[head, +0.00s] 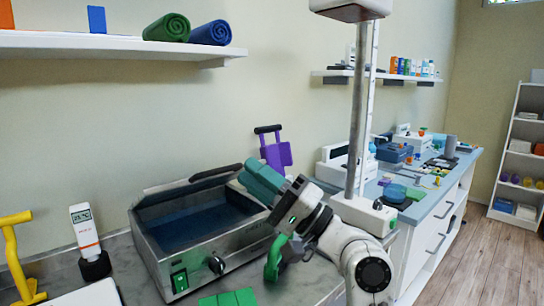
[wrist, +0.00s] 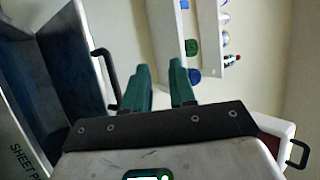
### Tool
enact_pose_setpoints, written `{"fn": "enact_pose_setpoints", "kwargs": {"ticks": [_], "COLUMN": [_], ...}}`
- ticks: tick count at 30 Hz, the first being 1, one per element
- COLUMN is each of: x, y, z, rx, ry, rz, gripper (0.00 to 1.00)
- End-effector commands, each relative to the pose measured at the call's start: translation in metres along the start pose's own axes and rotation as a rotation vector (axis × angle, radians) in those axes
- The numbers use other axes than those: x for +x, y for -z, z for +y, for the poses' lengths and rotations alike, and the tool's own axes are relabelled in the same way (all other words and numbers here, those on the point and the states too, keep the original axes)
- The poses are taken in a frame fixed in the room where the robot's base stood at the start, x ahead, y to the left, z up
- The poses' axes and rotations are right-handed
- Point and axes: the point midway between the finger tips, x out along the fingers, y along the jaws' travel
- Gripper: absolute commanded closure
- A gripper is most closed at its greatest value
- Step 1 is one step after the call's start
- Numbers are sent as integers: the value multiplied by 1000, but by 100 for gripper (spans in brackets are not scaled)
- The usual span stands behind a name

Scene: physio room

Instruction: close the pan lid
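The metal pan (head: 213,241) sits on the counter in the head view, with a dark blue basin inside. Its lid (head: 184,190) stands raised at the back, with a dark bar handle (head: 216,174) along its upper edge. My gripper (head: 256,178) is by the right end of the lid, its teal fingers pointing left and up. In the wrist view the pan (wrist: 22,120) and the lid (wrist: 88,52) are at left, the handle (wrist: 107,72) just left of the fingers. My gripper (wrist: 162,82) is open, with nothing visible between its fingers.
A purple item (head: 276,153) stands behind the pan. A bottle-like device (head: 86,236) and a yellow stand (head: 18,262) are at left. Green items (head: 228,297) lie in front. A wall shelf (head: 110,45) with rolled towels is above. A thin post (head: 356,110) rises at right.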

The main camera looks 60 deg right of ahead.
Motion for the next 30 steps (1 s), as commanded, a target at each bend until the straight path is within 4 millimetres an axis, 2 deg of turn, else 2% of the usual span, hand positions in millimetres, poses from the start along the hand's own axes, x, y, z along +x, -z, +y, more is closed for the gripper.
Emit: {"fn": "enact_pose_setpoints", "kwargs": {"ticks": [18, 30], "x": [-15, -22], "y": [-6, -9], "z": [-32, -37], "rx": [5, 4], "ry": [-7, -3], "rz": [-2, 1], "gripper": [75, 75]}}
